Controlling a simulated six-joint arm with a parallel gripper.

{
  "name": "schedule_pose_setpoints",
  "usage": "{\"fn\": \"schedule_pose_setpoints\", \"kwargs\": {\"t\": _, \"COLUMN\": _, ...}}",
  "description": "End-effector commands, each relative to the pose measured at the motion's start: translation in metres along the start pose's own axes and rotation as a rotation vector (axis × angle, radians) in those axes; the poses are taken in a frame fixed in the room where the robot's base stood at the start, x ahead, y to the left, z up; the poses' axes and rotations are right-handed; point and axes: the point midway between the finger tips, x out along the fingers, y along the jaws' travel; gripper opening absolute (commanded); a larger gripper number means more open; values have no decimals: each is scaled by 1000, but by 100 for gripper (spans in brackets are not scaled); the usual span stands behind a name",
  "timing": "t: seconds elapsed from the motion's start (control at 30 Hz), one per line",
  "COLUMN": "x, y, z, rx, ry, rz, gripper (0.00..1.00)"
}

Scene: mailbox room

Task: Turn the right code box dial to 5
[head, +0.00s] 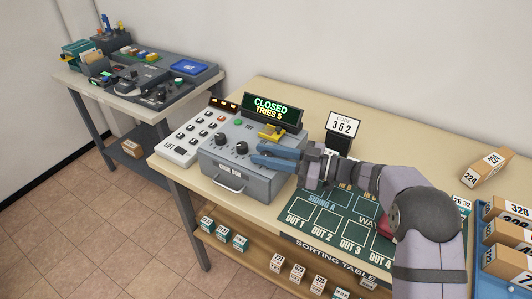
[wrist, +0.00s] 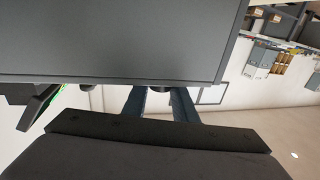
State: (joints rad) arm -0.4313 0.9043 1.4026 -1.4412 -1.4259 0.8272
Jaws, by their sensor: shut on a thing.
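The grey code box (head: 240,178) stands on the table with a display (head: 270,110) reading "CLOSED TRIES 5". Its left dial (head: 219,141) and middle dial (head: 241,147) are black knobs in plain sight. My gripper (head: 262,154) reaches in from the right, its blue fingers low over the right part of the box top. They hide the right dial in the head view. In the wrist view my gripper (wrist: 162,104) is shut on a black knob, the right dial (wrist: 160,89), between the fingertips. The dial's setting cannot be read.
A keypad (head: 196,136) adjoins the box on the left, and a yellow part (head: 271,132) sits at its back. A code card (head: 341,125) reads "352". A green sorting mat (head: 335,222) lies under my arm. A second bench (head: 140,75) stands at the back left.

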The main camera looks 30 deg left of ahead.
Motion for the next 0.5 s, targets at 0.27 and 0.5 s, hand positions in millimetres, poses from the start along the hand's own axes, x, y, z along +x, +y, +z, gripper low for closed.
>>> {"fn": "schedule_pose_setpoints", "kwargs": {"t": 0.27, "x": 0, "y": 1, "z": 0, "rx": -4, "ry": 3, "rz": -136, "gripper": 3}}
{"fn": "schedule_pose_setpoints", "kwargs": {"t": 0.5, "x": 1, "y": 0, "z": -1, "rx": -4, "ry": 4, "rz": -220, "gripper": 3}}
